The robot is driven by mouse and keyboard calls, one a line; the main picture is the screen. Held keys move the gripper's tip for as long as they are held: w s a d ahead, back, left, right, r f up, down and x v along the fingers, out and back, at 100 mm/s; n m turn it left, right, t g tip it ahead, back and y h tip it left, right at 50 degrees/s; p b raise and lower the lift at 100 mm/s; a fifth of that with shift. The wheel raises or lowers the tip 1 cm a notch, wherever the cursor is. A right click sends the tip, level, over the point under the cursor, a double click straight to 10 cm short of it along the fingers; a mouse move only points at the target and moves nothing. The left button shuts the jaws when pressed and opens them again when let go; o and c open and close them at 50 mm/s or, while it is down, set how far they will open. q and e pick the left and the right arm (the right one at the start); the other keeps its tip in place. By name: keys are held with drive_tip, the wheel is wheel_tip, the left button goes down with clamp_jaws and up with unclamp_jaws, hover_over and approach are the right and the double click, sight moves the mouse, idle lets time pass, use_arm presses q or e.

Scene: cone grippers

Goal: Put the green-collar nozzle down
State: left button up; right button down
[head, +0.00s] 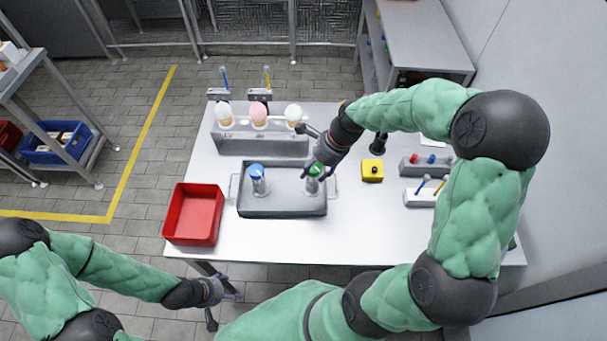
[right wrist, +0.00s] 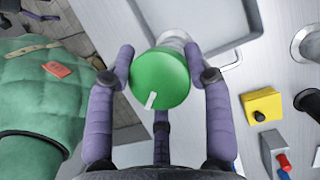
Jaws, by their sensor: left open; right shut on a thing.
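The green-collar nozzle (head: 313,184) stands upright at the right end of the grey tray (head: 285,209) in the head view. My right gripper (head: 314,172) is shut on it from above. In the right wrist view the round green top (right wrist: 160,80) sits between the purple fingers of my right gripper (right wrist: 163,82). A grey body shows partly behind the green top; whether its base touches the tray floor is hard to tell. A blue-topped nozzle (head: 258,182) stands at the left in the same tray. My left gripper (head: 226,290) is open and empty, off the table's front left edge.
A red bin (head: 194,214) stands left of the tray. A grey rack with ice-cream-like cones (head: 262,144) stands behind it. A yellow block with a black button (head: 372,170) and small holders (head: 424,166) are to the right. The front right tabletop is clear.

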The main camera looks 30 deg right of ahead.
drive_tip(key=w+f+b, duration=0.2)
drive_tip(key=w+f, duration=0.3)
drive_tip(key=f, duration=0.4)
drive_tip(key=shift+w+d+b, duration=0.2)
drive_tip(key=shift+b, duration=0.1)
drive_tip(key=shift+f, duration=0.15)
drive_tip(key=c, duration=0.5)
unclamp_jaws()
drive_tip(key=p+v, duration=0.2)
drive_tip(key=v, duration=1)
drive_tip(key=shift+s+p, duration=0.1)
drive_tip(key=shift+p, duration=0.2)
